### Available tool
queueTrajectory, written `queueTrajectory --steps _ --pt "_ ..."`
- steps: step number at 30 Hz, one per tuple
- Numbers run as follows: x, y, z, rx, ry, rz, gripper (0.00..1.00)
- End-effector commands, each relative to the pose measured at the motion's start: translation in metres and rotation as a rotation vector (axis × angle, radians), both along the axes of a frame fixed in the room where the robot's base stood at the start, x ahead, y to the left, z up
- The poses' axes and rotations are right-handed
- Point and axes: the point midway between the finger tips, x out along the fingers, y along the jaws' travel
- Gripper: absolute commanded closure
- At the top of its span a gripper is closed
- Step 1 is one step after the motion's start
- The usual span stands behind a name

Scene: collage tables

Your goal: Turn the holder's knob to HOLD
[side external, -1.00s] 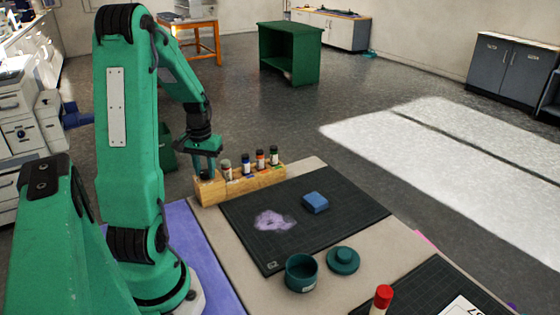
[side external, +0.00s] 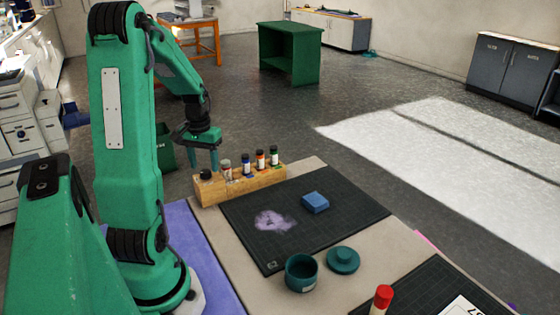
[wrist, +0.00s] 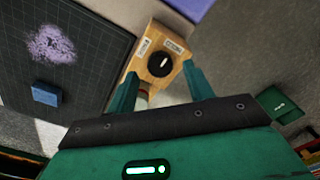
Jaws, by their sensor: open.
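The wooden holder (side external: 238,187) stands at the back edge of the table, with several small bottles (side external: 260,160) in it. Its black knob (side external: 206,174) is at the left end. In the wrist view the knob (wrist: 157,65) shows a white pointer mark that leans up and to the right, toward the right of two small labels (wrist: 173,47). The label words are too small to read surely. My gripper (side external: 204,168) is open and empty, raised above and behind the knob. In the wrist view its fingers (wrist: 160,72) are spread on either side of the knob, apart from it.
A dark mat (side external: 330,225) with a blue block (side external: 315,202) and a purple powder patch (side external: 273,221) lies right of the holder. A teal pot (side external: 301,272), its lid (side external: 343,260) and a red-capped item (side external: 383,297) are nearer the front.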

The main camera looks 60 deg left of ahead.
Motion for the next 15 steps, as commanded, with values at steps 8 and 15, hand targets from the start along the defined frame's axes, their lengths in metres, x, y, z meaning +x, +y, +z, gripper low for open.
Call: queueTrajectory --steps 8,15 --pt "0.001 0.001 0.038 0.004 -0.003 0.0 0.48" --pt "0.0 0.0 0.054 0.001 -0.001 -0.001 0.48"
